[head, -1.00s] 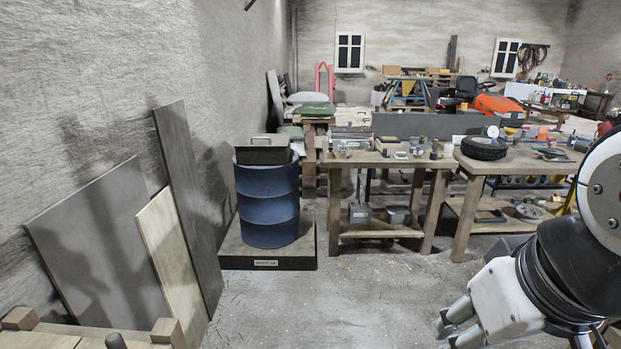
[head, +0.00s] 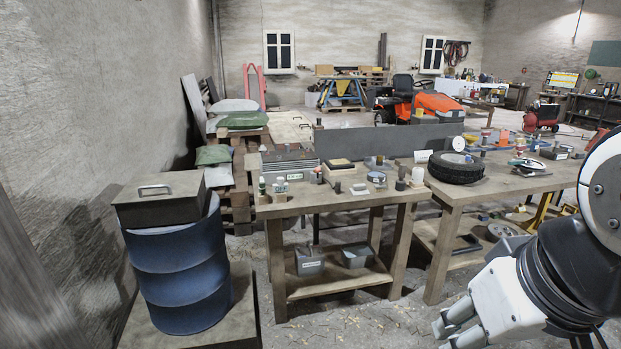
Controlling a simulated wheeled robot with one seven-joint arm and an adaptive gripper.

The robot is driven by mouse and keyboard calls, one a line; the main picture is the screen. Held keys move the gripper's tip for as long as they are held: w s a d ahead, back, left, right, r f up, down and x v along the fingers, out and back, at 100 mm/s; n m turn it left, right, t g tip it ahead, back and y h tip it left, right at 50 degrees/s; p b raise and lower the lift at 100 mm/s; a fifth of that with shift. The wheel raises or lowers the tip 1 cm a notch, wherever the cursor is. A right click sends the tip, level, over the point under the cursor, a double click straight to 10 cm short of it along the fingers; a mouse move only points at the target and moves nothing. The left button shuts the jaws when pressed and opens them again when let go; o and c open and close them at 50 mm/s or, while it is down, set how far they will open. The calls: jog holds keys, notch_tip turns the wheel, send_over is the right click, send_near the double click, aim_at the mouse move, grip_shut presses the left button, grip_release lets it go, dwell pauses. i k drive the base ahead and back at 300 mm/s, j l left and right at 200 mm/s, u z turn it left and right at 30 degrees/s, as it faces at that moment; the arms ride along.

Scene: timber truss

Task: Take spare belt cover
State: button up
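My gripper (head: 455,330) shows at the bottom right of the head view, low in front of the benches; its fingertips are partly cut off by the frame edge. I cannot tell whether it is open or holds anything. No thing can be made out for certain as the spare belt cover. A wooden workbench (head: 335,283) in the middle bears several small tins, bottles and a grey case (head: 290,166). A second bench (head: 510,184) to its right bears a black tyre (head: 456,168) and small parts. Both benches are apart from my gripper.
A blue drum (head: 180,275) with a metal box (head: 160,197) on top stands on a low platform at the left. An orange mower (head: 436,103) stands behind the benches. Pallets with sacks (head: 243,120) are at the back left. Bare floor (head: 375,325) lies before the middle bench.

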aim_at(463, 245)
jog(key=i+z, duration=0.25)
jog(key=i, duration=0.25)
jog(key=i+z, duration=0.25)
jog(key=i, duration=0.2)
jog(key=i+z, duration=0.25)
jog(key=i, duration=0.25)
jog(key=i+j+z, duration=0.25)
jog(key=i, duration=0.2)
jog(key=i+l, duration=0.3)
jog(key=i, duration=0.2)
jog(key=i+l+u, duration=0.2)
jog(key=l+u, duration=0.25)
jog(key=l, duration=0.2)
jog(key=i+l+u, duration=0.2)
jog(key=l, duration=0.15)
jog(key=k, duration=0.05)
